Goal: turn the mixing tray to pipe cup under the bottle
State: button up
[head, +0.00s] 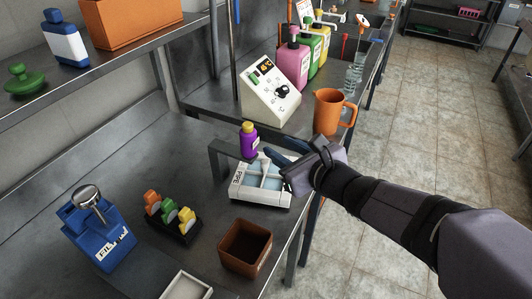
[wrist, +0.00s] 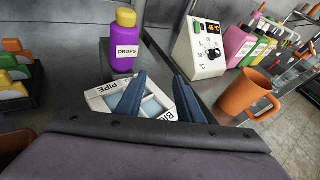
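The mixing tray (head: 262,200) is a white square tray with pale blue compartments and white dividers. It lies on the metal bench. In the wrist view the tray (wrist: 97,101) shows a PIPE label on its left side and a partly hidden second label at right. The purple DROPS bottle (head: 249,141) with a yellow cap is upright at the tray's far left edge; it also shows in the wrist view (wrist: 124,45). My gripper (head: 268,156) is over the tray's far right part, right of the bottle. Its blue fingers (wrist: 161,76) are apart, with tray visible between them; they hide part of it.
A dark metal bracket (head: 222,148) stands by the bottle. A white temperature box (head: 268,94) and an orange jug (head: 329,111) are behind. A brown open box (head: 245,247), a rack of coloured clips (head: 172,217) and a blue device (head: 99,234) stand nearer.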

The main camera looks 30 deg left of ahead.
aim_at(265, 161)
jog(key=n+g+p, duration=0.1)
jog(key=g+p, duration=0.1)
jog(key=d+f+n+g+y+p, duration=0.1)
jog(key=g+p, duration=0.1)
jog(key=d+f+n+g+p, duration=0.1)
jog(key=g+p, duration=0.1)
jog(key=p, duration=0.1)
jog(key=shift+s+f+n, duration=0.2)
jog(key=shift+n, duration=0.2)
jog(key=shift+s+d+f+g+p, duration=0.3)
jog(key=shift+s+d+f+g, duration=0.1)
jog(key=shift+g, duration=0.1)
jog(key=shift+r+p+x, duration=0.2)
jog(key=shift+p+x, duration=0.45)
jog(key=shift+x, duration=3.05)
jog(key=shift+a, duration=0.1)
grip_shut()
